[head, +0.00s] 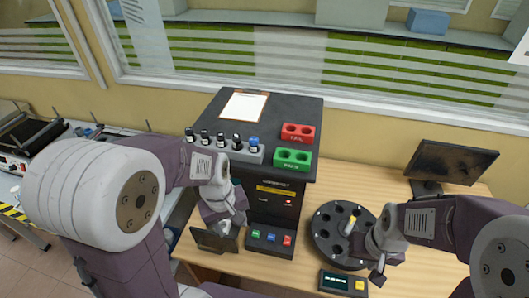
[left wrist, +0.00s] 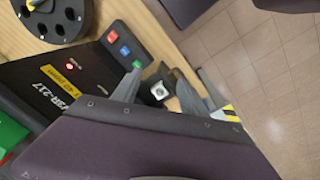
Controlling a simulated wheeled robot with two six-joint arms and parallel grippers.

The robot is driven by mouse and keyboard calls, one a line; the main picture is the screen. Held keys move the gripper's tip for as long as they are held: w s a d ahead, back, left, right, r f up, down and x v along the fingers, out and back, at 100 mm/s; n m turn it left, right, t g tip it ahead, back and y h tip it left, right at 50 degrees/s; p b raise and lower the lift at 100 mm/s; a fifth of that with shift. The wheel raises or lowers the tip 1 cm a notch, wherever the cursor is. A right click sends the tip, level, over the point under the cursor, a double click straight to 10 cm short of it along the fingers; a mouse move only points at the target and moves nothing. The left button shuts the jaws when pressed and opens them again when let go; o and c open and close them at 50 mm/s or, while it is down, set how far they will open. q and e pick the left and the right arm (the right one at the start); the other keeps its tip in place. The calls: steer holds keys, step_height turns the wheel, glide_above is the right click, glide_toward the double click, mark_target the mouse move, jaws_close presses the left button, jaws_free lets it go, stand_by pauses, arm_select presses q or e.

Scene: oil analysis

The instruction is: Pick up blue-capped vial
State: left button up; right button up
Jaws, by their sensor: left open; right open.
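The blue-capped vial (head: 253,143) stands upright at the right end of a row of vials in a grey rack (head: 222,150) on top of the black machine (head: 268,110). My left gripper (head: 228,226) is open and points down beside the lower left front of the machine, well below the vial and apart from it. In the left wrist view its fingers (left wrist: 170,72) are spread, with a small dark block with a light square face (left wrist: 158,90) showing between them. The vial is not seen there. My right gripper (head: 374,268) is open beside the round black carousel (head: 326,245).
Several dark-capped vials (head: 220,139) stand left of the blue one. A red holder (head: 298,133) and a green holder (head: 293,159) lie to its right. A clipboard (head: 244,105) lies behind. A dark monitor (head: 453,162) stands right, and a small display box (head: 343,283) sits in front.

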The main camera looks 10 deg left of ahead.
arm_select(q)
steer(key=w+r+n+h+p, duration=0.1)
steer(key=w+r+n+p, duration=0.1)
steer(key=w+r+n, duration=0.35)
steer(key=n+t+h+p, duration=0.2)
steer(key=n+p, duration=0.6)
steer(key=n, duration=0.4)
glide_toward(253, 139)
steer(key=f, duration=0.2)
steer(key=x, duration=0.3)
steer(key=shift+w+d+p, duration=0.2)
steer(key=shift+w+p, duration=0.1)
steer(key=shift+w+f, duration=0.1)
steer(key=shift+f, duration=0.1)
steer(key=shift+d+f+g, duration=0.15)
steer(key=shift+f+g, duration=0.1)
steer(key=shift+g, duration=0.05)
steer(key=p+x, duration=0.1)
steer(key=x, duration=0.3)
steer(key=shift+d+p, duration=0.1)
steer(key=shift+p, duration=0.3)
steer(key=shift+d+f, duration=0.15)
steer(key=shift+f, duration=0.1)
jaws_close()
